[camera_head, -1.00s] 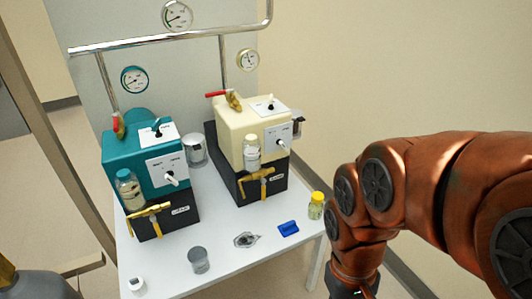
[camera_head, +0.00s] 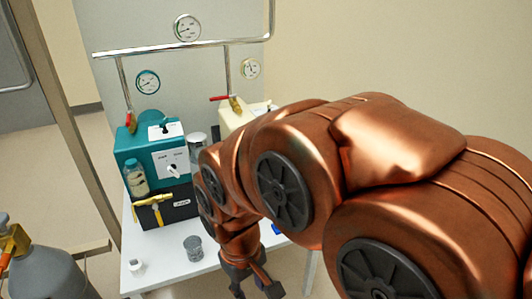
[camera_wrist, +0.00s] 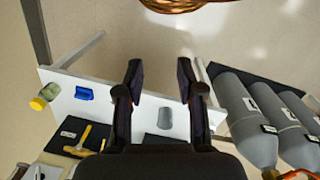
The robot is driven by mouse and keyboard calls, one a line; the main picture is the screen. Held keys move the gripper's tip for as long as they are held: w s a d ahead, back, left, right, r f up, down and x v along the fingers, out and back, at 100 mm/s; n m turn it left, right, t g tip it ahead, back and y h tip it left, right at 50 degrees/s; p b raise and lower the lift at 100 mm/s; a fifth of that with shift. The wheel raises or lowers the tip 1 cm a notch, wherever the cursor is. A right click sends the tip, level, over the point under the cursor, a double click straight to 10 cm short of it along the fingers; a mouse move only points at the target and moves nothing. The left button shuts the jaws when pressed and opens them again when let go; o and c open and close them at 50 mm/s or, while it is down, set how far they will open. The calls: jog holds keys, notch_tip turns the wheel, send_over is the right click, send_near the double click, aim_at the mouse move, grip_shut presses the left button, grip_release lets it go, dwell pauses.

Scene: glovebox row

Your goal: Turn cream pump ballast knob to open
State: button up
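The cream pump (camera_head: 231,118) stands at the back of the white table, mostly hidden behind my arm in the head view. Its front panel and knob are hidden there. In the wrist view, a black pump base (camera_wrist: 72,133) with a yellow valve (camera_wrist: 88,141) shows at the lower left, and part of a pale panel (camera_wrist: 40,172) is cut off by the bottom edge. I cannot make out the ballast knob. My gripper (camera_wrist: 160,80) is open and empty, its fingers pointing down over the table's front edge. It also shows low in the head view (camera_head: 252,284), in front of the pumps.
The teal pump (camera_head: 150,150) stands left of the cream one. A grey cup (camera_head: 194,248) and white cap (camera_head: 136,266) stand on the table (camera_head: 165,262). A blue item (camera_wrist: 84,93) and yellow-lidded jar (camera_wrist: 44,96) show in the wrist view. Grey cylinders (camera_wrist: 246,118) stand beside the table.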

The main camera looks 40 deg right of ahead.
jog(key=w+d+f+t+h+b, duration=0.2)
jog(key=w+d+f+t, duration=0.15)
jog(key=w+d, duration=0.95)
jog(key=w+d+r+n+t+h+b, duration=0.1)
jog(key=w+d+t, duration=0.35)
jog(key=d, duration=0.35)
jog(key=w+d+r+n+t+h+b, duration=0.15)
jog(key=w+d+t, duration=0.3)
jog(key=d, duration=0.45)
jog(key=w+d+t+h+b, duration=0.1)
jog(key=w+d+t+b, duration=0.1)
jog(key=w+d+t, duration=0.45)
jog(key=shift+g, duration=0.6)
jog(key=shift+w+d, duration=2.2)
jog(key=shift+w, duration=0.2)
jog(key=shift+c, duration=0.4)
grip_shut()
